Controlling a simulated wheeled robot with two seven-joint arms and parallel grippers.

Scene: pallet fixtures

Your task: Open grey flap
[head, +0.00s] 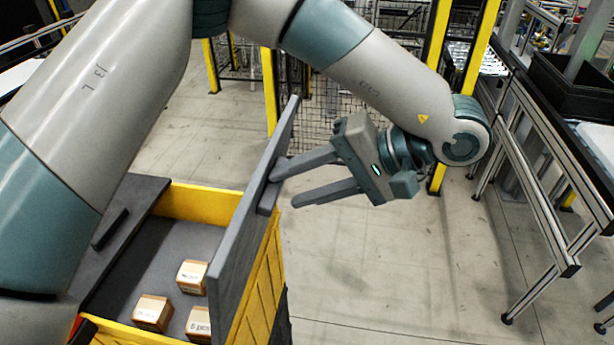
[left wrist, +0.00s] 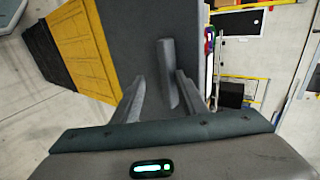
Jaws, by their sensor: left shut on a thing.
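The grey flap (head: 255,210) stands raised, roughly upright, along the right side of a yellow crate (head: 203,203). Its grey bar handle (head: 267,198) is on the outer face, towards my gripper. My left gripper (head: 283,189) reaches it from the right, its two fingers pointing left at the handle. In the left wrist view the flap (left wrist: 134,30) fills the upper middle, and the handle (left wrist: 168,62) runs between the fingers. The gripper is shut on the handle; the exact contact is partly hidden. My right gripper is not in view.
Several small cardboard boxes (head: 152,312) lie inside the open crate. Another dark grey panel with a handle (head: 110,229) is at the crate's left. A metal-framed table (head: 540,170) stands at the right. The floor between is clear. Yellow posts and mesh fencing stand behind.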

